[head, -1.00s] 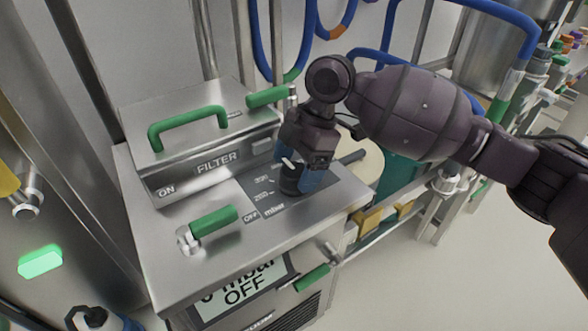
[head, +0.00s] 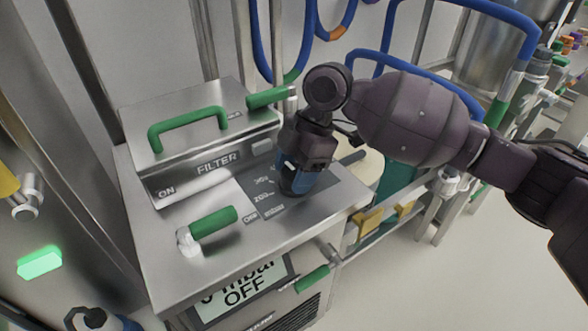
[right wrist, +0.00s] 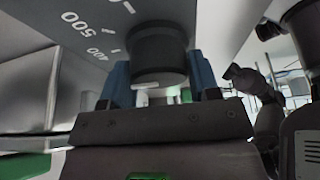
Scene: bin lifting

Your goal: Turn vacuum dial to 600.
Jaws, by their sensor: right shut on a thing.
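The vacuum dial (right wrist: 158,52) is a round black knob on the metal top panel. In the head view it is mostly hidden behind my right gripper (head: 294,186). In the right wrist view the blue fingers of the right gripper (right wrist: 158,88) stand on either side of the dial and are shut on it. Scale numbers such as 500 and 400 show on the panel beside the dial in the wrist view. The dial's exact setting cannot be read. The display (head: 243,288) on the front shows "mbar" and "OFF".
A filter box (head: 215,163) with a green handle (head: 188,127) stands behind the dial. A green lever (head: 213,222) lies to the left of the dial. Blue hoses (head: 460,88) and a rack are at the right. Open floor shows at the lower right.

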